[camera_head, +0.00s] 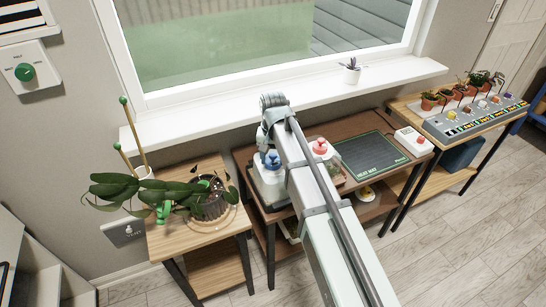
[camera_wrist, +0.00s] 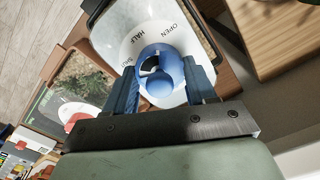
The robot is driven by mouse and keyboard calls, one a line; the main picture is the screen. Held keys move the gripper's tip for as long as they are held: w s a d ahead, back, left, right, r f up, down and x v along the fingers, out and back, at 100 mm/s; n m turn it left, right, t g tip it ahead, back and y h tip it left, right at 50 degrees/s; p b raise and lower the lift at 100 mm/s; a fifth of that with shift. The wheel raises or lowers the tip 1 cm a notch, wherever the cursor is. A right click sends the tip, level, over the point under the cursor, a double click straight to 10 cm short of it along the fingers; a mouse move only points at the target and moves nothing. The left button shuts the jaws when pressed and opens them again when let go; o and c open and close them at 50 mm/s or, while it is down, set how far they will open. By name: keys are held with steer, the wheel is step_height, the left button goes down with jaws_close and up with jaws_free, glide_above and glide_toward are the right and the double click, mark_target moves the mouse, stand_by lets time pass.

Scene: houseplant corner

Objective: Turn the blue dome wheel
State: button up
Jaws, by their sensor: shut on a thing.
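The blue dome wheel (camera_wrist: 165,88) sits on a pale, clear-looking dome lid (camera_wrist: 115,30) in the wrist view. OPEN and HALF are printed on the lid around it, with a third word partly hidden. My gripper (camera_wrist: 160,72) is shut on the wheel, one blue finger on each side. In the head view the blue wheel (camera_head: 271,159) shows on the left dome, just below my wrist. My arm hides part of that dome and the bench in front of it.
A second dome with a red wheel (camera_head: 320,147) stands close on the right. Beyond it lie a heat mat (camera_head: 372,155) and a white box with a red button (camera_head: 413,141). A leafy plant (camera_head: 150,190) stands on the left table. The window sill (camera_head: 220,118) runs behind.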

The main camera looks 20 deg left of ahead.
mark_target(273, 154)
steer(key=shift+m, duration=1.3)
steer(key=o, duration=1.1)
steer(key=shift+c, duration=0.2)
step_height(273, 154, up, 14)
steer(key=shift+f, duration=0.15)
